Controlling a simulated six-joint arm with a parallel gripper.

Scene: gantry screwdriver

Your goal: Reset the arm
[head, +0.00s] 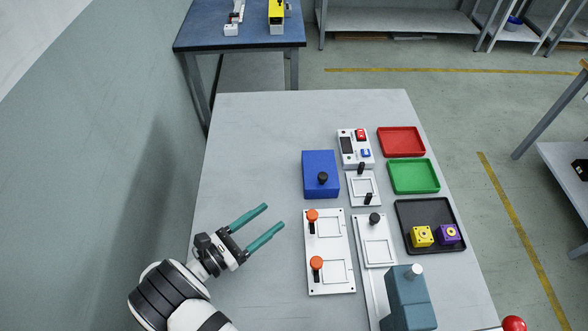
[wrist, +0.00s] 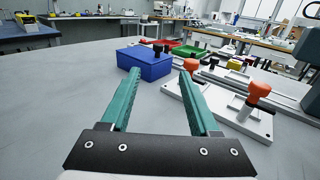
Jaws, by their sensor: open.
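My gripper (head: 275,216) is in the lower left of the head view, over the bare left part of the table (head: 260,130). Its two long teal fingers are spread apart with nothing between them. They point up and to the right in the head view. In the wrist view my gripper (wrist: 158,72) also shows open and empty. A blue box (head: 318,170) with a black knob stands ahead of the fingertips, apart from them. A white plate with two orange-topped clamps (head: 335,222) lies to the right of the fingers.
Right of the clamp plate are a smaller white fixture (head: 362,231) and a blue-grey block (head: 405,290). A black tray (head: 408,212) holds a yellow and a purple cube. Green (head: 414,190) and red (head: 400,130) trays and a button box (head: 347,146) stand beyond. The table's left is clear.

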